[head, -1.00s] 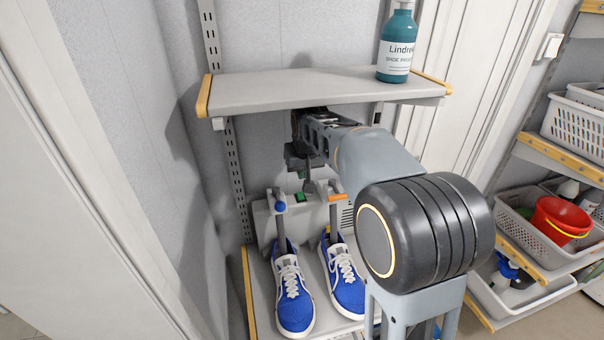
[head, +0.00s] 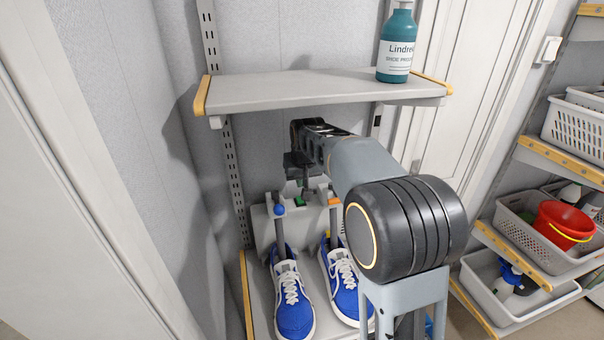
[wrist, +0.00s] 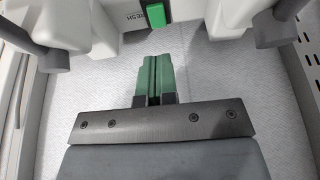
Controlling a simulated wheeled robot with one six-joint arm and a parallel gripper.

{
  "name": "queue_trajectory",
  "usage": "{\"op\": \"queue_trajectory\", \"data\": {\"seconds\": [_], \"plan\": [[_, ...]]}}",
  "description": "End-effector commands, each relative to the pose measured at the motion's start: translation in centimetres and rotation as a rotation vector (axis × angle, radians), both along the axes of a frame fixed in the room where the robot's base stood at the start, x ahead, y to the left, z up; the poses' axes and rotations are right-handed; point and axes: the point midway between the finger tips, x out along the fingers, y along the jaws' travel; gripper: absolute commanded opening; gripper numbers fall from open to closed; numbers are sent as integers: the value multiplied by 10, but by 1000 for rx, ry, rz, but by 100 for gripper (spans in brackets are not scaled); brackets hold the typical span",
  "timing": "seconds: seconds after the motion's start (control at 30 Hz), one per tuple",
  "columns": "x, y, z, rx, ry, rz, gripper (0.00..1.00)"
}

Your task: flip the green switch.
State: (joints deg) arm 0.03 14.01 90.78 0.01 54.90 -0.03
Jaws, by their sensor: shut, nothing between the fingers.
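The green switch (head: 300,201) is on the top of a light grey shoe-dryer box (head: 262,228) on the lower shelf, partly hidden behind my gripper. In the wrist view the switch (wrist: 155,10) is a green rectangle at the top edge, beside lettering ending in "ESH". My gripper (wrist: 152,72) has its green-tipped fingers shut together, with nothing between them. In the wrist view the fingertips are apart from the switch in the picture, just below it. In the head view my gripper (head: 306,187) points down over the box; contact cannot be told.
Two blue shoes (head: 293,302) (head: 343,285) sit on dark posts in front of the box. An upper shelf (head: 300,88) with a teal bottle (head: 396,45) overhangs my arm. A wall stands close on the left. Baskets and a red bucket (head: 563,225) are at right.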

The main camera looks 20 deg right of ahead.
Motion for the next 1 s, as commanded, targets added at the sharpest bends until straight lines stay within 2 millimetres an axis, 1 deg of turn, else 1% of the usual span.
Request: {"op": "queue_trajectory", "data": {"seconds": [0.03, 0.2, 0.4, 0.57, 0.9, 1.0], "plan": [[2, 0, -8, 0, 6, 0, 0], [11, 0, -30, 0, 3, 0, 0], [17, 0, -47, 0, 3, 0, 0], [19, 0, -52, 0, 1, 0, 0], [19, 0, -53, 0, 1, 0, 0], [20, 0, -59, 0, 1, 0, 0]]}}
